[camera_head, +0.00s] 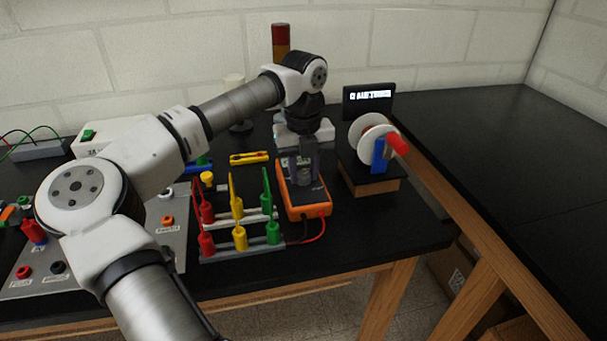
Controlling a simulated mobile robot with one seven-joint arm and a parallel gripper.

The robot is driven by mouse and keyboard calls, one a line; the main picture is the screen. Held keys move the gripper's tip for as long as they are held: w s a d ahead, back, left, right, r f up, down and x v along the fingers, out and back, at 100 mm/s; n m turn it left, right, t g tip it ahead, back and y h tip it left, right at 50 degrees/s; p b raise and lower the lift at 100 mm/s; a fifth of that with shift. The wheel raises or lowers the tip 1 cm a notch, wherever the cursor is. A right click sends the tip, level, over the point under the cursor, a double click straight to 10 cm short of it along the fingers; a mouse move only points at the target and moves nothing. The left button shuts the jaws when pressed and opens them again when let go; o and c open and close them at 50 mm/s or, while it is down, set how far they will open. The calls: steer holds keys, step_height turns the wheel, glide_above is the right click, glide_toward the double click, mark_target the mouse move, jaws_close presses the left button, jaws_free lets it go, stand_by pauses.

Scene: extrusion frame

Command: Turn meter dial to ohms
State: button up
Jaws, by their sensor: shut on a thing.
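The meter (313,208) has an orange case with a dark face and lies on the black bench, right of the rack of coloured leads. My gripper (303,182) points down over the meter, its fingers at the face. It is shut on the meter dial, which the fingers mostly hide. I cannot read the dial's setting or the meter's screen from here. A red and a black lead (318,232) come out of the meter's near end.
A rack of red, yellow and green leads (238,212) stands close left of my gripper. A white spool on a wooden block (372,185) stands close right. A small dark display (369,100) and a red-topped tower (281,42) are behind. The right-hand bench (500,160) is clear.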

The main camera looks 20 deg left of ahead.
mark_target(304, 175)
steer(key=shift+n, duration=0.3)
steer(key=o, duration=1)
steer(key=shift+r, duration=0.1)
step_height(304, 175, up, 14)
steer(key=shift+f+b, duration=0.1)
steer(key=shift+b, duration=0.7)
steer(key=shift+f, duration=0.1)
